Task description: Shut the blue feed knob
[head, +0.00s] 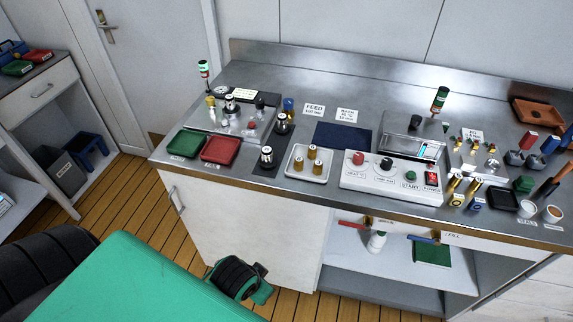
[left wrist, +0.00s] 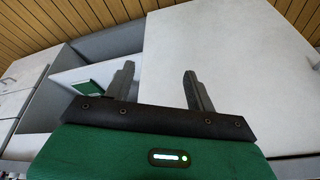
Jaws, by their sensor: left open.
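My right gripper is in neither view.
The panel left of the knob carries several small valves (head: 230,108). Green (head: 185,144) and red (head: 221,150) trays, a white tray (head: 298,170) and a control box (head: 390,181) line the bench front. A blue mat (head: 343,136) lies behind. An open shelf (head: 385,268) is below.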

